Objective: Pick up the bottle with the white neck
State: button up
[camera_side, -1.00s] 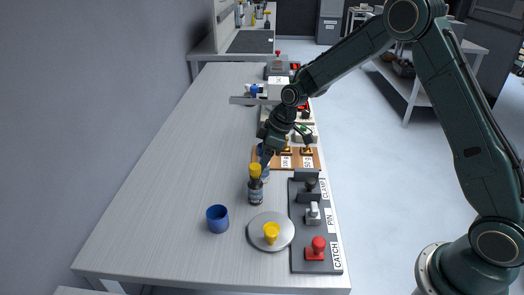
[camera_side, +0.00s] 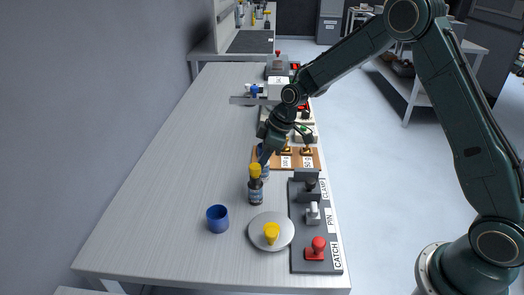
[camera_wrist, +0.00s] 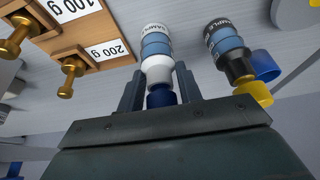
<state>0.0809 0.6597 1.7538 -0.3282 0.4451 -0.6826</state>
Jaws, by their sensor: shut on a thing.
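The bottle with the white neck (camera_wrist: 157,68) has a blue cap and a blue band with a white label. In the wrist view it stands between the two fingers of my gripper (camera_wrist: 159,88), which are shut on it around the neck and cap. In the side view my gripper (camera_side: 266,152) is over this bottle (camera_side: 265,172), which is mostly hidden behind the other bottle and my fingers. A second bottle with a black neck and yellow cap (camera_side: 255,188) stands just in front of it, and shows to the right in the wrist view (camera_wrist: 232,60).
A wooden weight rack (camera_side: 312,164) with brass weights is close beside the gripper. A blue cup (camera_side: 217,219), a round metal plate (camera_side: 289,240) with a yellow piece (camera_side: 271,233), and a dark panel (camera_side: 300,262) with labelled controls stand nearer. The table's left side is clear.

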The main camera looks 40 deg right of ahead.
jog(key=shift+r, duration=0.15)
notch_tip(320, 180, up, 20)
dwell(0.6)
jog(key=shift+s, duration=0.1)
dwell(0.5)
